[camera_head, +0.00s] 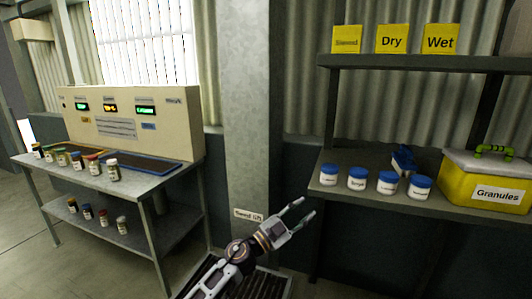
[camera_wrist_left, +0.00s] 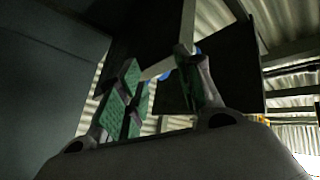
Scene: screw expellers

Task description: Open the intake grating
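A dark slatted grating (camera_head: 264,286) in a pale frame lies low at the bottom middle of the head view. My left arm hides part of it, and the picture's lower edge cuts it off. It appears flat, as far as I can tell. My left gripper (camera_head: 302,209) is above and to the right of the grating, with its two fingers spread and nothing between them. In the left wrist view the gripper (camera_wrist_left: 163,85) shows green finger pads standing apart. The grating cannot be made out in that view. My right gripper is not in view.
A shelf (camera_head: 336,193) at right holds several blue-lidded jars and a yellow Granules box (camera_head: 485,190). A metal table (camera_head: 150,183) with a control panel (camera_head: 130,120) and small jars stands at left. A white-labelled pillar (camera_head: 250,100) rises behind the grating.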

